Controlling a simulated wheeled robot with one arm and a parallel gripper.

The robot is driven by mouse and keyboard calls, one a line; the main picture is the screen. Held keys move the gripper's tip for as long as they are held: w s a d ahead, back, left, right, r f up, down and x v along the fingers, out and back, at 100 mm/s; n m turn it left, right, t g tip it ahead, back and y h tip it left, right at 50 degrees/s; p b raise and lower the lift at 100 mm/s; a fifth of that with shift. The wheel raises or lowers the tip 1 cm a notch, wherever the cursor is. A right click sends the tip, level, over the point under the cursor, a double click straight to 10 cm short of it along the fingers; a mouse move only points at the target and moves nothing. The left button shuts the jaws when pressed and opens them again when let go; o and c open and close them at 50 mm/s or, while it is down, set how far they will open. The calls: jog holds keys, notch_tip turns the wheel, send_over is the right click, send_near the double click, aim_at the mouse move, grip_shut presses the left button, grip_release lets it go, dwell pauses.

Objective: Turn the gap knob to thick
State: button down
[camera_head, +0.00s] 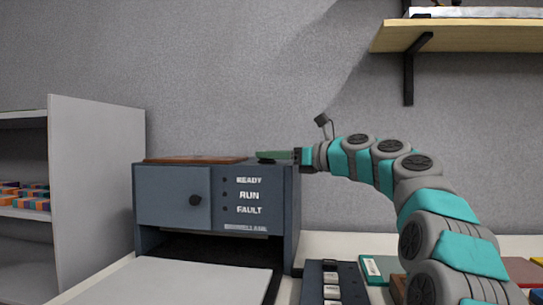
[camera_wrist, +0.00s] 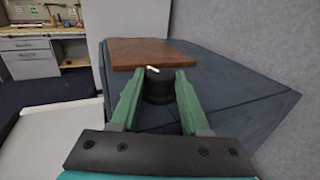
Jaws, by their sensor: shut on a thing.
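The gap knob (camera_wrist: 158,88) is a black round knob with a white pointer mark, on top of the blue-grey machine (camera_head: 168,238). In the wrist view the pointer mark lies towards the upper left of the knob's top. My gripper (camera_head: 262,156) reaches in from the right over the machine's top. In the wrist view its two green fingers (camera_wrist: 158,84) stand on either side of the knob and are shut on it. Any thick or thin marking around the knob is not visible.
A brown wooden board (camera_head: 195,160) lies on the machine's top, close beyond the knob in the wrist view. A dark keypad (camera_head: 332,284) stands at front right. A wall shelf (camera_head: 465,36) hangs at upper right.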

jog(key=shift+c, duration=1.9)
grip_release()
jog(key=shift+s+d, duration=0.1)
jog(key=shift+d, duration=0.05)
jog(key=v, duration=0.7)
jog(key=shift+s+d, duration=0.15)
jog(key=shift+d, duration=0.1)
jog(key=shift+f, duration=0.1)
